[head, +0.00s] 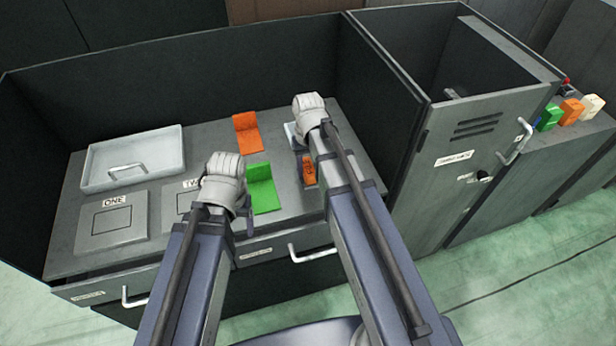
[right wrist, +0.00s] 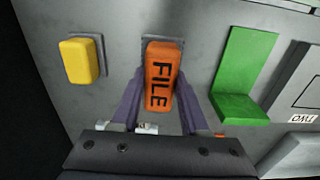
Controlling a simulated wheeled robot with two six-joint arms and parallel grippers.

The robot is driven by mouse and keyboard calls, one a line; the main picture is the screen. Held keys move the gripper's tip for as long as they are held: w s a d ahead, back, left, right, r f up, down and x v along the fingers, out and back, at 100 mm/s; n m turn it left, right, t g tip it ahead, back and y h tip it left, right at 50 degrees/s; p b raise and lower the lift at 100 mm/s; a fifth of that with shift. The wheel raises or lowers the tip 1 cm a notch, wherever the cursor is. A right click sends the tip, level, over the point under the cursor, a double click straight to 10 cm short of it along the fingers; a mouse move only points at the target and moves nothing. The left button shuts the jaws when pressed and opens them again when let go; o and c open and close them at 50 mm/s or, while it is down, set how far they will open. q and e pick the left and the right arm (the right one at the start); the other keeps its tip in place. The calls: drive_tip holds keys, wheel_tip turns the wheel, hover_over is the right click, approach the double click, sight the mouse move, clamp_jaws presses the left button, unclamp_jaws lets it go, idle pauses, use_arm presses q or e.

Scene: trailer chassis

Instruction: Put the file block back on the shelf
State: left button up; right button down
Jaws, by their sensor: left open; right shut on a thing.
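The orange file block (right wrist: 160,75), with FILE in dark letters, is between the two purple fingers of my right gripper (right wrist: 158,95). The gripper is shut on it. In the head view the block (head: 309,171) shows beside my right forearm (head: 345,190), over the right part of the grey worktop (head: 310,205). A grey pad (right wrist: 163,42) shows just behind the block; I cannot tell whether they touch. My left gripper (head: 247,222) is open beside the green L-shaped stand (head: 263,190), and its fingers are mostly hidden by its wrist.
An orange L-shaped stand (head: 247,132) is behind the green one. A yellow block (right wrist: 82,61) is beside the file block. A white tray (head: 133,160) is at left. Dark walls (head: 180,70) enclose the worktop. Green (head: 549,117), orange (head: 572,110) and white (head: 592,105) blocks stand far right, past a cabinet (head: 480,135).

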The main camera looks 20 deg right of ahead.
sight(308, 175)
drive_tip(key=shift+f+b, duration=1.4)
drive_tip(key=shift+f, duration=0.3)
drive_tip(key=shift+f, duration=0.15)
drive_tip(key=shift+c, duration=2.1)
unclamp_jaws()
wheel_tip(308, 175, up, 12)
drive_tip(key=p, duration=1.2)
drive_tip(key=shift+r, duration=0.25)
drive_tip(key=s+a+n+h, duration=0.1)
drive_tip(key=s+a+n, duration=0.2)
drive_tip(key=s+a, duration=0.7)
drive_tip(key=s, duration=0.4)
drive_tip(key=shift+s+a, duration=0.15)
drive_tip(key=shift+a, duration=0.1)
